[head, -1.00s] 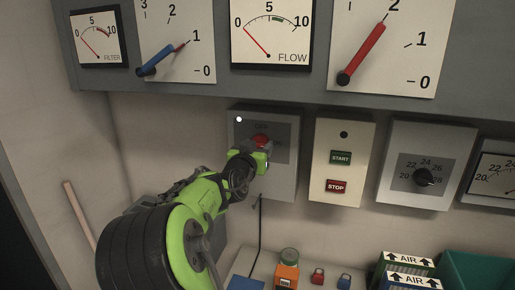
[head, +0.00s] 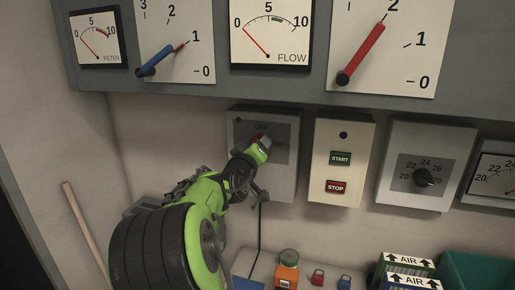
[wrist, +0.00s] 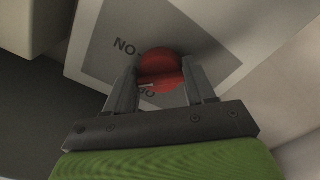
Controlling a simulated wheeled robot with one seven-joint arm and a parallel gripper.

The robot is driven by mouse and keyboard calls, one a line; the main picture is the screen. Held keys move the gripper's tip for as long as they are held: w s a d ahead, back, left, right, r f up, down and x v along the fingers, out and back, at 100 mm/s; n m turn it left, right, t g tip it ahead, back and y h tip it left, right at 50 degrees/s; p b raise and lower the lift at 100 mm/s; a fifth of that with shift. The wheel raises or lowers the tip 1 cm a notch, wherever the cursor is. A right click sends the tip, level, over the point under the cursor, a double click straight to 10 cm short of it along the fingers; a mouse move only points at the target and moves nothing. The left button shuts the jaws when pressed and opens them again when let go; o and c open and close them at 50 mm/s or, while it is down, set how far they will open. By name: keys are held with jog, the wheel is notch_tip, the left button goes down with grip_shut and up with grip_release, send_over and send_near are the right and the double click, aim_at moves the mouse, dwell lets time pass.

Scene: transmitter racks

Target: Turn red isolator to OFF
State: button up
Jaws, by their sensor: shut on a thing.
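The red isolator knob (head: 257,138) sits on the grey isolator box (head: 282,176) under the FLOW gauge. It is mostly hidden behind my gripper (head: 262,144) in the head view. The wrist view shows the red knob (wrist: 160,62) between the two dark fingers of my gripper (wrist: 161,84), which is shut on it. An upside-down ON label is left of the knob there, and an OFF label is partly hidden below it. A short pale mark shows on the knob, but I cannot tell its exact setting. The small lamp (head: 239,120) on the box is dark.
A START/STOP box (head: 342,184) and a grey dial box (head: 398,196) hang to the right.

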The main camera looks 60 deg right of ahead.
jog(key=shift+n+p, duration=1.6)
jog(key=shift+n, duration=3)
jog(key=o, duration=1)
jog(key=shift+r, duration=0.1)
jog(key=shift+a, duration=0.1)
jog(key=s+a+b, duration=0.1)
jog(key=s+a, duration=0.1)
jog(key=a, duration=1.3)
jog(key=shift+s+a, duration=0.25)
